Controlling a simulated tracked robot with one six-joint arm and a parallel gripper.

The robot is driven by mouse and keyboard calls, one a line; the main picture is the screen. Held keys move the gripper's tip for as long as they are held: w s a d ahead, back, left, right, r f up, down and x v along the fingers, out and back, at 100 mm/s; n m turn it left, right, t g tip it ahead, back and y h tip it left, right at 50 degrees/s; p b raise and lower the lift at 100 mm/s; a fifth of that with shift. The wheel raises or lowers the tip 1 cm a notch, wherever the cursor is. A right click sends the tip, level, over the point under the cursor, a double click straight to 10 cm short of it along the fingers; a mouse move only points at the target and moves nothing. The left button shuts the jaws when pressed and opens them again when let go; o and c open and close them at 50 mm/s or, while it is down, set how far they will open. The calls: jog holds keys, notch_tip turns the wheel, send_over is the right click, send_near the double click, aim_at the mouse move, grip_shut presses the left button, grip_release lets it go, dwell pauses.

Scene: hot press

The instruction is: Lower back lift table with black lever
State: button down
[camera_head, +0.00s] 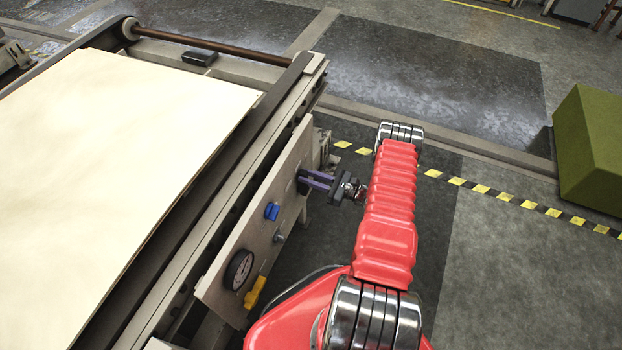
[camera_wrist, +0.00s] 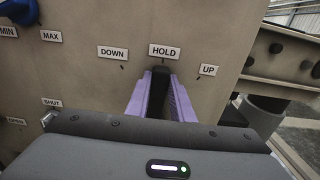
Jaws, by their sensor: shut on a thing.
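The control panel (camera_head: 258,215) is on the side of the lift table (camera_head: 308,82), which carries a large cream sheet (camera_head: 120,130). My gripper (camera_head: 312,180) reaches the panel's far end, its purple fingers level with it. In the wrist view my gripper (camera_wrist: 160,95) is shut on the black lever (camera_wrist: 160,75), with one finger on each side. The lever's tip stands just under the HOLD label (camera_wrist: 164,51). The DOWN label (camera_wrist: 112,52) is to its left and the UP label (camera_wrist: 208,70) to its right. The fingers hide most of the lever.
A blue knob (camera_head: 271,211), a round gauge (camera_head: 238,269) and a yellow handle (camera_head: 255,292) sit lower along the panel. In the wrist view a metal beam (camera_wrist: 280,55) stands at the right. A green block (camera_head: 590,150) is far right. The floor between is clear, crossed by yellow-black tape (camera_head: 490,193).

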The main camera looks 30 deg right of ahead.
jog(key=shift+s+d, duration=0.1)
jog(key=shift+s, duration=0.05)
jog(key=c, duration=1.5)
grip_release()
jog(key=shift+c, duration=0.2)
jog(key=shift+s+d, duration=0.1)
jog(key=shift+s+d, duration=0.35)
jog(key=shift+s, duration=0.1)
jog(key=v, duration=1.2)
jog(key=shift+s, duration=0.25)
jog(key=shift+f, duration=0.1)
